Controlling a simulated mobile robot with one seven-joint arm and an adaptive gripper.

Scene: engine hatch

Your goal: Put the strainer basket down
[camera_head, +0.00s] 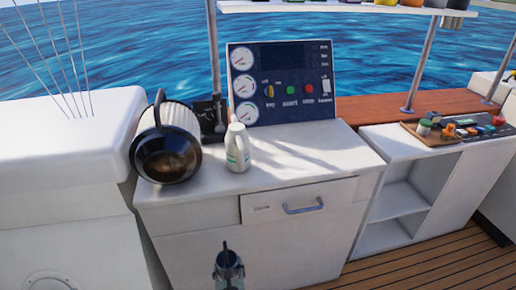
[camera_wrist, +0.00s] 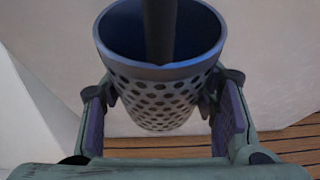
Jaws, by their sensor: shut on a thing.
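The strainer basket is a grey-blue perforated cup with a dark upright handle. It is low in front of the white cabinet in the head view (camera_head: 228,262), below the countertop (camera_head: 290,160). In the wrist view the basket (camera_wrist: 155,95) sits between the two fingers of my gripper (camera_wrist: 163,118), which is shut on its sides. The basket's open rim faces the wrist camera, and its inside looks dark and empty apart from the handle. My gripper shows only partly at the bottom edge of the head view (camera_head: 229,283).
On the countertop stand a white bottle (camera_head: 237,148) and a ribbed white cylinder with a black ring and dark opening (camera_head: 168,155). A gauge panel (camera_head: 283,85) stands behind. The countertop's right part is clear. A drawer handle (camera_head: 303,206) sticks out. A board of small items (camera_head: 455,128) lies right.

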